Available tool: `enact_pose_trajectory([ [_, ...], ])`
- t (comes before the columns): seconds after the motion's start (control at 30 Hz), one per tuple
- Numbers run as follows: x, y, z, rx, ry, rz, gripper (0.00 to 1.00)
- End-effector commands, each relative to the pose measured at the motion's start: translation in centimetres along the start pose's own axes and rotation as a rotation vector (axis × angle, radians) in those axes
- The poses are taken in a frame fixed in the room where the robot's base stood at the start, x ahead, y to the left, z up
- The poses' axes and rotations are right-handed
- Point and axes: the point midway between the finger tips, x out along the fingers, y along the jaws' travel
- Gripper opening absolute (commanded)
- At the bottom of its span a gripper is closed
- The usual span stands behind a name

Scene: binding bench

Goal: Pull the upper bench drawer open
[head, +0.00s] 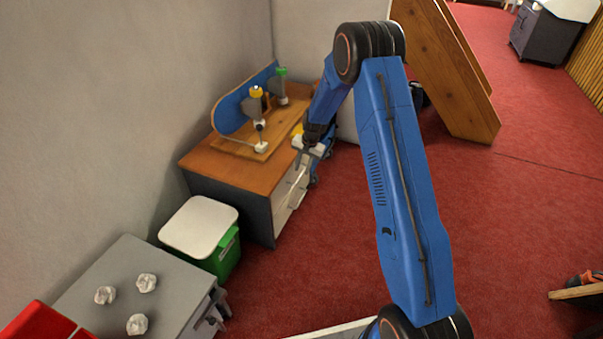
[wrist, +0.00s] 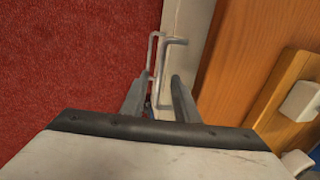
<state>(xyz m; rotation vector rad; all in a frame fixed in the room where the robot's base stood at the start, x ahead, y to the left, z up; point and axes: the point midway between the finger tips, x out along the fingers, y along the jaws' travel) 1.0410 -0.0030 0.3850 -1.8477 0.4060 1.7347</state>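The bench (head: 228,168) has a wooden top and pale drawer fronts on its right side in the head view. The upper drawer front (head: 286,188) looks closed, though my gripper partly covers that side. In the wrist view the pale upper front (wrist: 192,25) runs beside the wooden top. A metal bar handle (wrist: 163,58) stands out from it, with a second handle (wrist: 151,62) just behind, lower down. My gripper (wrist: 159,80) is open, its two fingers apart on either side of the upper handle's near end. I cannot tell whether they touch it. It also shows in the head view (head: 304,158).
A green bin with a white lid (head: 199,226) stands in front of the bench. A grey cabinet (head: 118,270) with several crumpled white pieces is nearer. A blue skateboard deck (head: 238,102) and clamp-like tools stand on the bench.

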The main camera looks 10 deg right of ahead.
Motion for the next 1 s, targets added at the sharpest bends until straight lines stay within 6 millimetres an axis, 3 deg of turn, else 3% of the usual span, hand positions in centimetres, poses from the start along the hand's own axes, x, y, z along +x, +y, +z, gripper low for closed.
enact_pose_trajectory([
  [0.23,2.7,0.0,0.0,-0.001,0.0,0.0,0.28],
  [0.63,3.2,0.0,0.0,-0.001,0.001,0.0,0.28],
  [0.77,3.2,0.0,0.0,-0.001,0.001,0.0,0.0],
  [1.0,3.2,0.1,0.0,0.0,0.001,0.0,0.0],
])
